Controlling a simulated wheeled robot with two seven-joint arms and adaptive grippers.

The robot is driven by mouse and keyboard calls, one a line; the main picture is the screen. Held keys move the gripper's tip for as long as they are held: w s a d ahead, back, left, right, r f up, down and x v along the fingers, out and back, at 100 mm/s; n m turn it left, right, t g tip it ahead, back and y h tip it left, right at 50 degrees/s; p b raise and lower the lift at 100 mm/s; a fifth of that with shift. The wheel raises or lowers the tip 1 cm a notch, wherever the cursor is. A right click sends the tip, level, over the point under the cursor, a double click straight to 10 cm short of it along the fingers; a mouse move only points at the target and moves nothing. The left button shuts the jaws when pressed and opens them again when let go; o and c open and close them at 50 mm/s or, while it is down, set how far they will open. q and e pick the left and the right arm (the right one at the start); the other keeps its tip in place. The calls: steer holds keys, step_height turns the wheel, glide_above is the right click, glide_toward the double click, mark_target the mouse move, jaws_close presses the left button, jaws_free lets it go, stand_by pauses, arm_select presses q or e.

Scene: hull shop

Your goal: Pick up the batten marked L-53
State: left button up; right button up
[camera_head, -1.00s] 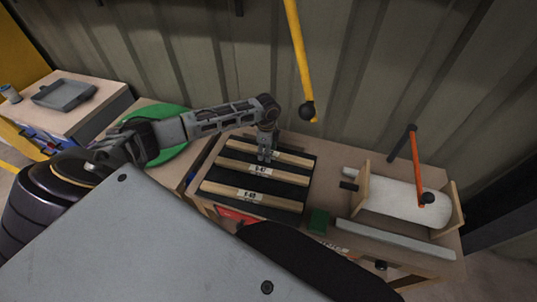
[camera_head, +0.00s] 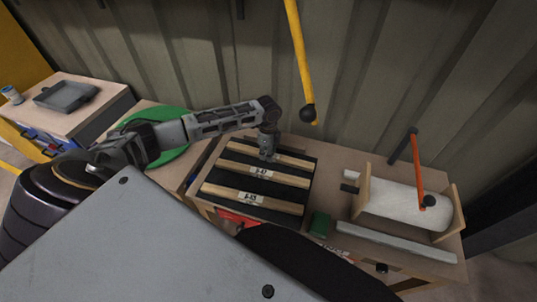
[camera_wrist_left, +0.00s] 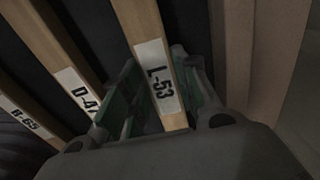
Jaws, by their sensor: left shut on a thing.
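The batten marked L-53 (camera_wrist_left: 157,80) is a pale wooden strip with a white label, upright in the middle of the left wrist view. My left gripper (camera_wrist_left: 153,98) is shut on it, with a green-lined finger on each side near the label. In the head view this batten (camera_head: 238,148) is the farthest strip on the black mat. My left gripper (camera_head: 267,157) reaches down onto it from above and hides its middle. I cannot tell whether the batten touches the mat. My right gripper is not in view.
Two more labelled battens lie parallel on the black mat: a middle one (camera_head: 237,166) and a front one (camera_head: 225,190). A green block (camera_head: 320,223) and a white cylinder in a wooden cradle (camera_head: 395,205) stand to the right. A yellow bar (camera_head: 299,60) hangs behind.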

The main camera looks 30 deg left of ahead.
arm_select(q)
steer(key=shift+r, duration=0.5)
step_height(320, 180, up, 8)
steer(key=shift+f+p, duration=0.1)
steer(key=shift+p, duration=0.35)
steer(key=shift+r, duration=0.6)
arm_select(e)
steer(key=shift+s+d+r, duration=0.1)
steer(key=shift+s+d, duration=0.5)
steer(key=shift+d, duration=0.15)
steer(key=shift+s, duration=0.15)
